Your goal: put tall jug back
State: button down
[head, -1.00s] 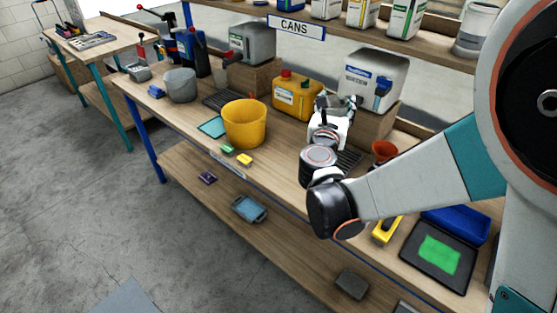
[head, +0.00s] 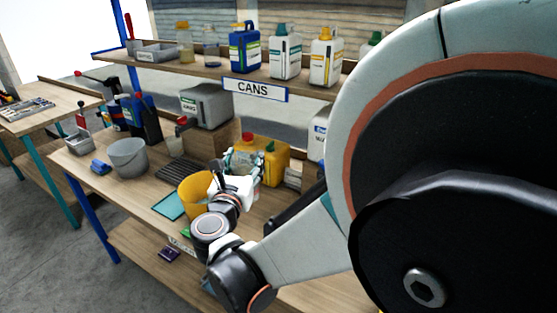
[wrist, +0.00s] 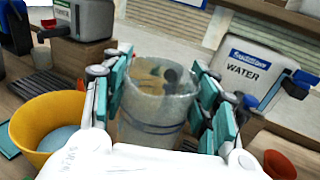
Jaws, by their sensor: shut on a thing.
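A clear, see-through tall jug (wrist: 152,112) stands between the teal finger pads of my gripper (wrist: 155,88) in the wrist view, and the fingers are shut on its sides. Through its wall I see blurred yellow and dark shapes. In the head view my gripper (head: 243,160) is above the bench, in front of the yellow can (head: 272,165) and just right of the yellow bucket (head: 195,190). My arm and gripper hide most of the jug there. I cannot tell whether its base touches anything.
The grey can (head: 205,106) sits on a wooden block behind, with a translucent cup (head: 174,146) near it. A grey bucket (head: 128,158) stands at left. The white water can (wrist: 258,70) is at right, with an orange-red funnel (wrist: 279,165). The shelf (head: 200,70) overhangs the bench.

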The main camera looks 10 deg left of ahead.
notch_tip(320, 180, down, 18)
jog(key=b, duration=1)
jog(key=shift+r+b, duration=0.2)
jog(key=shift+b, duration=0.2)
jog(key=shift+f, duration=0.15)
jog(key=c, duration=0.6)
grip_release()
jog(key=s+p, duration=0.2)
jog(key=s, duration=1)
